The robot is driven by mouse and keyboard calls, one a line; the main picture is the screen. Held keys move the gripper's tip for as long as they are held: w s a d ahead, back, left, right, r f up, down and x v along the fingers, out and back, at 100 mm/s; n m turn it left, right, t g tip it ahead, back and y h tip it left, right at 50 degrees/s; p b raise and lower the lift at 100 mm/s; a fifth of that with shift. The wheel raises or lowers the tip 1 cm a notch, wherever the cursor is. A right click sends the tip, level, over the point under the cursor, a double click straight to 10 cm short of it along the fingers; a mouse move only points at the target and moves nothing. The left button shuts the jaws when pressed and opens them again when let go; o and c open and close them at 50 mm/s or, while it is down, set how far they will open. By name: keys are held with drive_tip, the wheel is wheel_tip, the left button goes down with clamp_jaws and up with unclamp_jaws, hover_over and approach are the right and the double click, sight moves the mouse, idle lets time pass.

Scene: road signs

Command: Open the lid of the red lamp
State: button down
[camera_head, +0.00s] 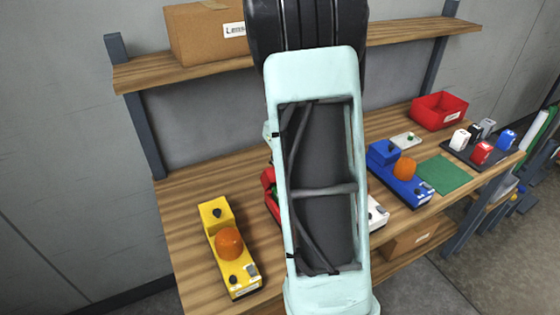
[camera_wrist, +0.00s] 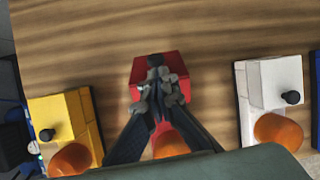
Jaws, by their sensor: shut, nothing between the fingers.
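The red lamp (camera_wrist: 141,75) is in the upper middle of the wrist view, with part of its orange dome (camera_wrist: 170,143) showing lower down between my finger links. My gripper (camera_wrist: 160,92) is shut and empty, its fingertips in front of the red box part. No raised lid shows. In the head view my arm covers most of the red lamp, and only a red strip (camera_head: 268,188) shows at the arm's left edge. The gripper is hidden there.
A yellow lamp (camera_head: 216,215) stands left of the red one; a white lamp (camera_wrist: 275,82) and a blue lamp (camera_head: 402,186) stand to the right. A green mat (camera_head: 443,174), a red bin (camera_head: 439,110) and a shelf (camera_head: 160,75) with a cardboard box (camera_head: 195,35) lie beyond.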

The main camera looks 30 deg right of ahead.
drive_tip(key=shift+w+f+g, duration=0.3)
drive_tip(key=shift+w+g, duration=0.1)
drive_tip(key=shift+g, duration=0.7)
drive_tip(key=w+f+p, duration=0.1)
drive_tip(key=w+f, duration=0.1)
drive_tip(key=w, duration=0.4)
drive_tip(key=shift+d, duration=0.15)
drive_tip(key=shift+w, duration=0.15)
drive_tip(key=shift+r, duration=0.1)
wheel_tip(320, 180, up, 12)
drive_tip(key=s, duration=0.2)
drive_tip(key=shift+a, duration=0.25)
drive_tip(key=shift+s, duration=0.1)
idle(0.4)
